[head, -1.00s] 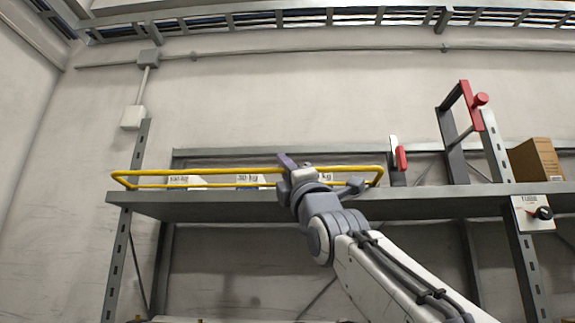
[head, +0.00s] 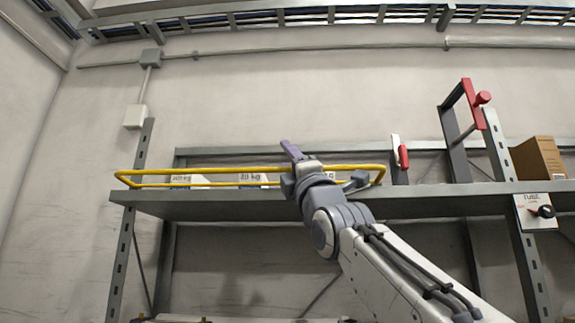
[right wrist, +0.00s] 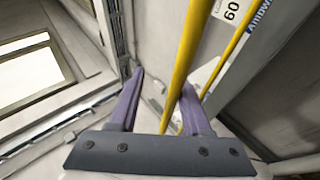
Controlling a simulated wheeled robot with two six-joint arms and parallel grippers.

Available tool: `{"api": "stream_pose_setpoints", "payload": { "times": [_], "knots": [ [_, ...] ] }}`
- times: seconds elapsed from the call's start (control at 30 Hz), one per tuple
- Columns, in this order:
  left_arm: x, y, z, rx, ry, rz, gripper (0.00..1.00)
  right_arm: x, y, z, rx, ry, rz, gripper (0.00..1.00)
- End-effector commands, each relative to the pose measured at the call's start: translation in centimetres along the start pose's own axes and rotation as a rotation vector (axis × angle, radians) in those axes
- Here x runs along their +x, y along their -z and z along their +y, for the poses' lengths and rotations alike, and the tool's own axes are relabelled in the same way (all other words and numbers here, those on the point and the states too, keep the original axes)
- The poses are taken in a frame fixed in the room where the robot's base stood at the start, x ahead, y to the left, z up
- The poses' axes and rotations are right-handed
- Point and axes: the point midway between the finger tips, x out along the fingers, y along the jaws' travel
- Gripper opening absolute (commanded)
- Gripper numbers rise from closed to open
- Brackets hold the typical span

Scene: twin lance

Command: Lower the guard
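The guard (head: 215,170) is a yellow tubular rail loop along the front of the left part of the grey shelf. It stands raised above the shelf's front edge. My right gripper (head: 291,151) is at the guard's right half, one purple finger sticking up above the top bar and my wrist hiding part of it. In the right wrist view the two purple fingers (right wrist: 162,80) are spread apart, with a yellow bar of the guard running between them. I cannot tell whether they touch it. My left gripper is out of view.
White boxes with weight labels (head: 252,179) sit behind the guard. Right of it on the grey shelf (head: 430,199) stand a small red-handled lever (head: 403,157), a larger red-handled frame (head: 474,105) and a cardboard box (head: 540,159). A plate with a black knob (head: 541,212) is on the right post.

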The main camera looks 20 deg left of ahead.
Motion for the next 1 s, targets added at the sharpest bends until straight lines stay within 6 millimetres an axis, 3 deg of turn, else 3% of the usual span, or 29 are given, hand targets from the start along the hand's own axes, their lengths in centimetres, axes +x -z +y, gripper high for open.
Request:
{"api": "stream_pose_setpoints", "payload": {
  "times": [0.47,1.0],
  "knots": [
    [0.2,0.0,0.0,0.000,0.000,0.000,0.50,-0.1,0.1,-0.4,0.000,0.005,0.001,0.45],
    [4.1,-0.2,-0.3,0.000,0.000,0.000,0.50,-3.4,-0.2,-2.4,-0.001,0.005,0.000,0.45]
  ]
}}
